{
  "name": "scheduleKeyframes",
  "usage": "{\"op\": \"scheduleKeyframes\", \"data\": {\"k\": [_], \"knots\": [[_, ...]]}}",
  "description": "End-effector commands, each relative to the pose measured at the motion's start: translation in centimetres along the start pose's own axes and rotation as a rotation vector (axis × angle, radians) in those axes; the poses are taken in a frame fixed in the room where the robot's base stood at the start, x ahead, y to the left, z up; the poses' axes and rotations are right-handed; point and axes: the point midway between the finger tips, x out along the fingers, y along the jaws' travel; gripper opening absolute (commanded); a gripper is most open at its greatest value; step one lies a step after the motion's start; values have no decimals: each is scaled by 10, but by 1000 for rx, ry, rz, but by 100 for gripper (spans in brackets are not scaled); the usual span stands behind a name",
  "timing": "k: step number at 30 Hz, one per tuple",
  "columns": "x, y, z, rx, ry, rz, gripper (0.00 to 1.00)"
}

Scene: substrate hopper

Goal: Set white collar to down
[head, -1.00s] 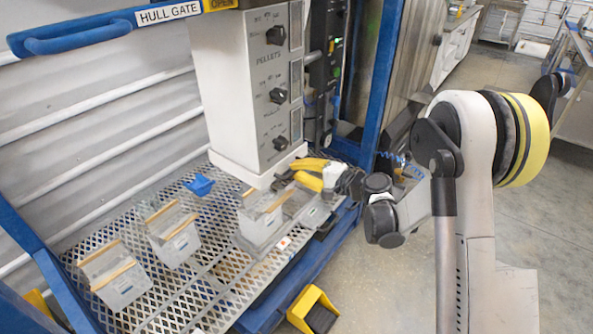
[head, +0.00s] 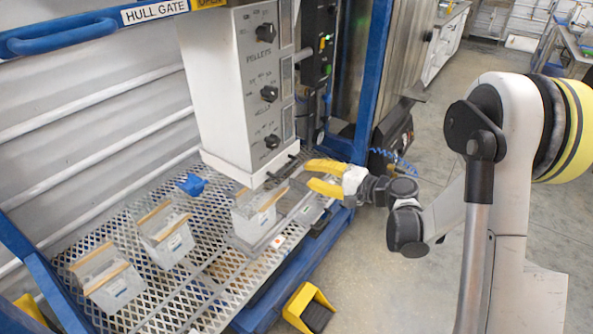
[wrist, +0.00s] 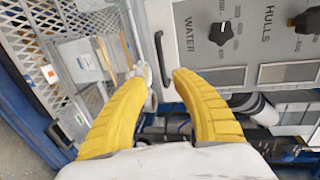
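The white collar (head: 228,170) is a pale band around the bottom of the grey-white control housing (head: 215,80). It sits above the clear bins. In the wrist view the collar (wrist: 156,18) appears as a pale strip beside the panel, with a dark bar handle (wrist: 160,58) on it. My gripper (head: 308,175) has two yellow fingers, open and empty, just right of the collar's lower right side. In the wrist view my gripper (wrist: 156,78) points its fingertips toward the handle, which lies between and ahead of them. I see no contact.
A clear bin (head: 255,215) stands under the housing on the mesh shelf (head: 210,270), with more bins to the left. A blue scoop (head: 192,185) lies behind them. A blue post (head: 372,80) rises behind my gripper.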

Motion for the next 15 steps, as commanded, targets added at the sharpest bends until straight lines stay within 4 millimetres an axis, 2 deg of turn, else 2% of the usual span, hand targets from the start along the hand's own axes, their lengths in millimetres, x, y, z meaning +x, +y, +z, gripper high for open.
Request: {"op": "scheduleKeyframes", "data": {"k": [3, 6, 15], "knots": [[-22, 0, -1, 1, 3, 0, 32], [-34, 0, -1, 1, 2, 0, 32], [-41, 0, 0, -1, 0, 1, 32]]}}
